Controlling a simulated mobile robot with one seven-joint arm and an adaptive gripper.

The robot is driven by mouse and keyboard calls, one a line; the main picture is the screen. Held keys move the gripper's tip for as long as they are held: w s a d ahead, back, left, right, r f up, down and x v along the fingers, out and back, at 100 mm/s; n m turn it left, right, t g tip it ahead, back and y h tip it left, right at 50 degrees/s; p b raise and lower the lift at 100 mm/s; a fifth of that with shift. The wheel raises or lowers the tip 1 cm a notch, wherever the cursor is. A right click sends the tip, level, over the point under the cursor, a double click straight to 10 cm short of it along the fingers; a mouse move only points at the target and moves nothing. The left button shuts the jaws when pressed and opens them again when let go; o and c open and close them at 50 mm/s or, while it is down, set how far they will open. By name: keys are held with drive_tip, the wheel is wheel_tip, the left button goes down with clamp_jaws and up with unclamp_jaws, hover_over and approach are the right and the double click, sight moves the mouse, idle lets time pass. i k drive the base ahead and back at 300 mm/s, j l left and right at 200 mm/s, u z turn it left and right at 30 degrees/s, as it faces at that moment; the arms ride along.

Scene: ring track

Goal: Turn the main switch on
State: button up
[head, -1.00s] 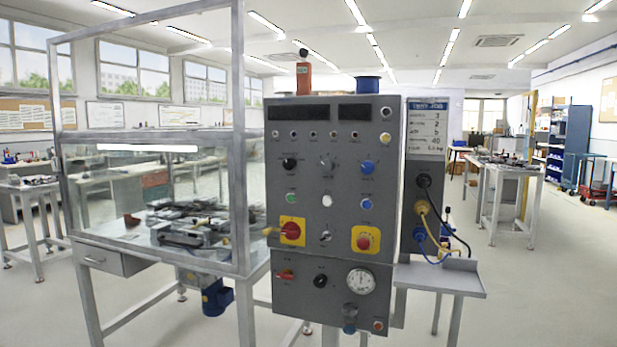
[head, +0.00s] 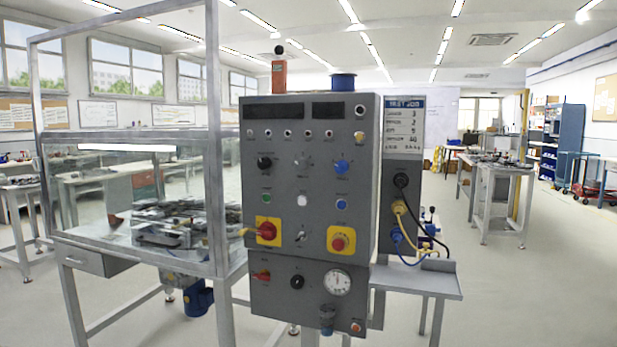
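A grey control panel (head: 323,220) stands upright in the middle of the head view, facing me. A red rotary switch (head: 267,231) on a yellow square plate sits at its lower left; this looks like the main switch. A small yellowish piece (head: 247,232) sticks out to the left of the red knob; I cannot tell what it is. A red round button (head: 339,243) on another yellow plate sits to the right. A smaller red lever (head: 262,276) is below the rotary switch. The two displays at the panel's top look dark. My gripper is not in view.
A glass-walled metal frame bench (head: 150,262) with a drawer adjoins the panel on the left. A small grey shelf (head: 425,282) juts out at right, under yellow, blue and black cables (head: 403,210). The floor (head: 520,290) is open at the right.

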sight(267, 230)
drive_tip(key=i+j, duration=0.45)
drive_tip(key=i, duration=0.15)
drive_tip(key=i+j, duration=0.4)
drive_tip(key=i, duration=0.2)
